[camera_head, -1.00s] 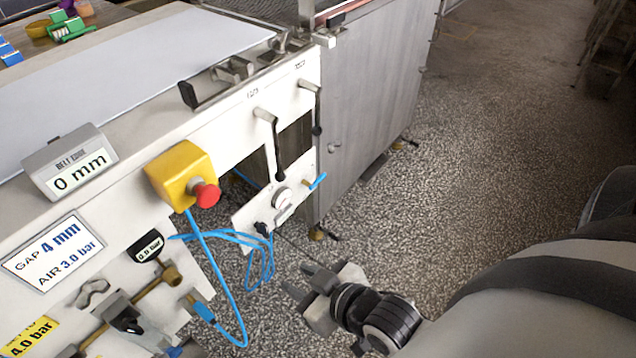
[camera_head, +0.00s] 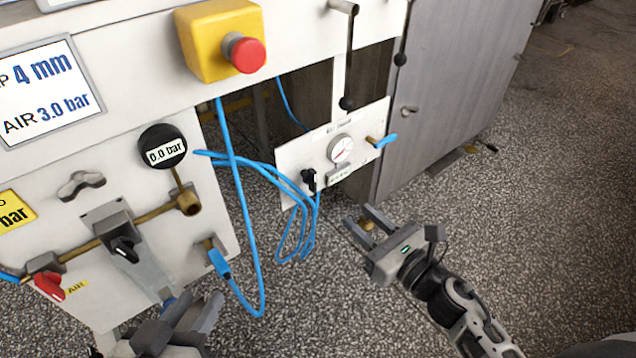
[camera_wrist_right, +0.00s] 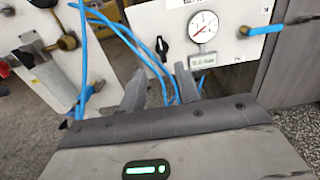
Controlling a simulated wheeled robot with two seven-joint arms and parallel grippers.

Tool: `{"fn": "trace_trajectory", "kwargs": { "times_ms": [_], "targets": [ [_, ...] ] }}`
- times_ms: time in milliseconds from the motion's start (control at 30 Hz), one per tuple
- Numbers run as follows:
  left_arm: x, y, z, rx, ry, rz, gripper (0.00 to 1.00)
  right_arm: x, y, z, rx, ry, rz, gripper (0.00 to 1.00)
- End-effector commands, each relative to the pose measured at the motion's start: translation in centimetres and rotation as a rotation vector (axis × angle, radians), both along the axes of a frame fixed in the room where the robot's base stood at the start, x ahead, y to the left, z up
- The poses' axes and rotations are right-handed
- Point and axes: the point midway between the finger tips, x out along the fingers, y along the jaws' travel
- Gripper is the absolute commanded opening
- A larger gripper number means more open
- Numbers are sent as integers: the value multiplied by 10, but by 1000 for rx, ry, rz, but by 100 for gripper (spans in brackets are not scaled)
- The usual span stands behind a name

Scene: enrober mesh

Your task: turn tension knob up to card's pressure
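The white card (camera_head: 45,88) at upper left reads "4 mm" and "AIR 3.0 bar". A small white panel (camera_head: 362,128) carries a black knob (camera_head: 309,180), a round dial gauge (camera_head: 341,149) and a small display. The knob (camera_wrist_right: 162,47) and gauge (camera_wrist_right: 203,27) also show in the right wrist view; the panel's lettering is too small to read. My right gripper (camera_head: 359,215) is open and empty, below and right of that knob, apart from it. My left gripper (camera_head: 185,318) appears open at the bottom edge, below a second black knob (camera_head: 122,249) on a grey block.
A black round display (camera_head: 165,150) reads 0.0 bar. Blue hoses (camera_head: 240,210) hang between the panels. A yellow box with a red button (camera_head: 243,54) juts out above. A black-ended lever (camera_head: 349,60) hangs above the small panel. Speckled floor at right is clear.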

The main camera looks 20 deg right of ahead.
Motion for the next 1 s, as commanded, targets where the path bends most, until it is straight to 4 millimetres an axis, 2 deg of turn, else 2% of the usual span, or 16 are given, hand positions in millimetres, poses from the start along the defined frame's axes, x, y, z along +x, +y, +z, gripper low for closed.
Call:
{"fn": "trace_trajectory", "kwargs": {
  "times_ms": [300, 500, 700, 1000],
  "targets": [
    [0, 1, -3, 10, 19, 2, 36, 67, 24, 2, 4, -2, -1, 33],
    [0, 1, -4, 11, 21, 2, 36, 103, 37, 1, 4, -1, -1, 33],
    [0, 1, -5, 10, 19, 2, 36, 123, 44, 0, 6, 2, -2, 33],
    [1, 1, -2, 6, 11, 3, 36, 128, 47, 0, 6, 3, -2, 33]
  ]
}}
